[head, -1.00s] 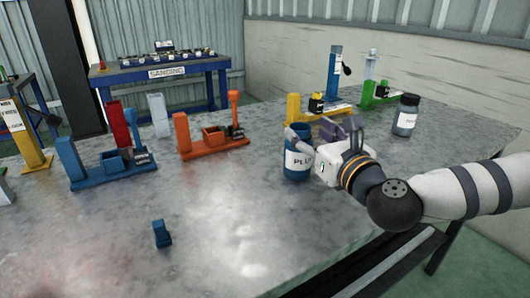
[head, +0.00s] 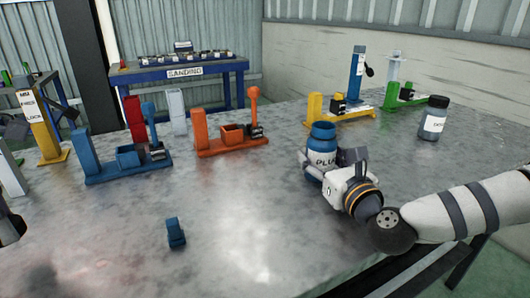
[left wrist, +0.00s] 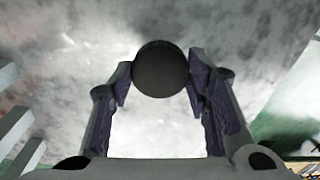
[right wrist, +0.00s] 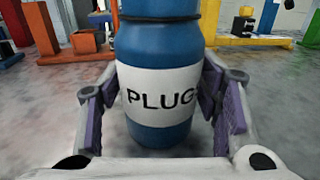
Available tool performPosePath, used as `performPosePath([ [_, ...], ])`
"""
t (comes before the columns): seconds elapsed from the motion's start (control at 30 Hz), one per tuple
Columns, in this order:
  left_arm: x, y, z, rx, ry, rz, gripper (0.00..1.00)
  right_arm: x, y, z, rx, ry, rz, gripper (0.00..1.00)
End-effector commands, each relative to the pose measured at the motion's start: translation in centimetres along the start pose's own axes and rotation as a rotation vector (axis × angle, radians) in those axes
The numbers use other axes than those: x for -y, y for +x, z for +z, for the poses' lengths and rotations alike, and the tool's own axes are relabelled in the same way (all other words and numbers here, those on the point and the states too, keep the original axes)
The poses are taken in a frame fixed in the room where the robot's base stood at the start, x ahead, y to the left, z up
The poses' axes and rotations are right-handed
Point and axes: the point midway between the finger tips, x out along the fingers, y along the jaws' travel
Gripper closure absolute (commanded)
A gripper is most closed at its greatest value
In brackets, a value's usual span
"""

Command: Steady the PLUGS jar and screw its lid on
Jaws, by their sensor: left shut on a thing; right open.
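The blue PLUGS jar (head: 322,145) stands upright on the metal table, its top uncovered in the head view. Its white label shows in the right wrist view (right wrist: 160,95). My right gripper (head: 335,165) is open low around the jar, one finger on each side; whether they touch it I cannot tell. In the left wrist view my left gripper (left wrist: 160,82) is shut on a dark round lid (left wrist: 160,65), held between its fingertips. The left gripper cannot be made out clearly in the head view.
A dark jar with a white label (head: 433,120) stands to the right. Yellow (head: 317,110), green (head: 390,95), orange (head: 205,140) and blue (head: 90,160) fixtures line the back. A small blue block (head: 175,233) lies in front; the table's middle is otherwise clear.

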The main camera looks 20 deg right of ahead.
Motion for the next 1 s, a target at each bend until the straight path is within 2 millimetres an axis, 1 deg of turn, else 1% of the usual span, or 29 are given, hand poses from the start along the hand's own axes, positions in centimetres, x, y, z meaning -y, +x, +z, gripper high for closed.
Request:
performPosePath([
  [0.03, 0.0, 0.1, 0.0, 0.0, 0.0, -0.001, 0.67, -0.1, 0.9, 0.0, 0.002, -0.003, 0.001, 0.43],
  [0.1, 0.0, 0.2, 0.0, -0.001, 0.0, -0.002, 0.67, -0.1, 2.0, -0.1, 0.0, -0.002, 0.0, 0.43],
  [0.2, 0.0, 0.2, 0.0, -0.001, 0.0, -0.003, 0.67, -0.1, 3.0, -0.1, -0.001, -0.002, 0.001, 0.43],
  [0.3, 0.0, 0.2, 0.0, -0.001, 0.0, -0.003, 0.67, 0.0, 3.4, 0.0, -0.001, 0.0, 0.0, 0.43],
  [0.57, 0.0, 0.2, 0.0, -0.001, 0.0, -0.003, 0.67, 0.0, 3.3, 0.0, -0.001, 0.0, 0.0, 0.43],
  [0.67, 0.0, 0.2, 0.0, -0.001, 0.0, -0.002, 0.67, 0.0, 3.3, 0.0, -0.001, 0.0, 0.0, 0.63],
  [0.7, 0.0, 0.2, 0.0, -0.001, 0.0, -0.002, 0.67, 0.0, 3.3, 0.0, -0.001, 0.0, 0.0, 0.72],
  [0.77, 0.0, 0.2, 0.0, -0.001, 0.0, -0.003, 0.67, 0.0, 3.3, 0.0, -0.001, 0.0, 0.0, 0.86],
  [0.8, 0.0, 0.2, 0.0, -0.001, 0.0, -0.003, 0.67, 0.0, 3.3, 0.0, -0.001, 0.0, 0.0, 0.89],
  [0.97, 0.0, 0.2, 0.0, -0.001, 0.0, -0.003, 0.67, 0.0, 3.3, 0.1, 0.001, 0.0, 0.0, 0.9],
  [1.0, 0.0, 0.2, 0.0, -0.001, 0.0, -0.003, 0.67, 0.0, 3.3, 0.1, 0.001, 0.0, 0.0, 0.95],
])
